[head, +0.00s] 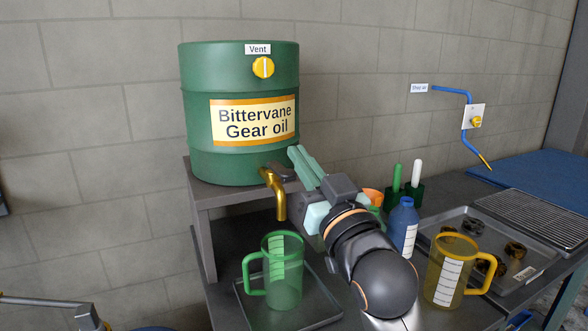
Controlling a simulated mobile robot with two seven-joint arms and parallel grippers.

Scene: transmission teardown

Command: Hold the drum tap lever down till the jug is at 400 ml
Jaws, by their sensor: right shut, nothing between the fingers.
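The green drum (239,165) labelled Bittervane Gear oil stands on a grey stand. A brass tap (277,199) comes out of its lower front, spout down. The dark lever (281,173) shows partly beside the tap top. My right gripper (294,154) is shut and empty, its fingers close to the lever at the drum's lower right. I cannot tell whether they touch it. A clear green jug (284,286) with a pale scale stands upright below the spout. No stream shows from the spout, and I cannot read a level in the jug. My left gripper is out of view.
The jug stands on a dark tray (322,317). To the right are a blue bottle (403,226), an amber jug (447,272) and a grey tray (530,284) with dark parts. My right arm crosses the bench in front. A yellow vent knob (263,68) is on the drum.

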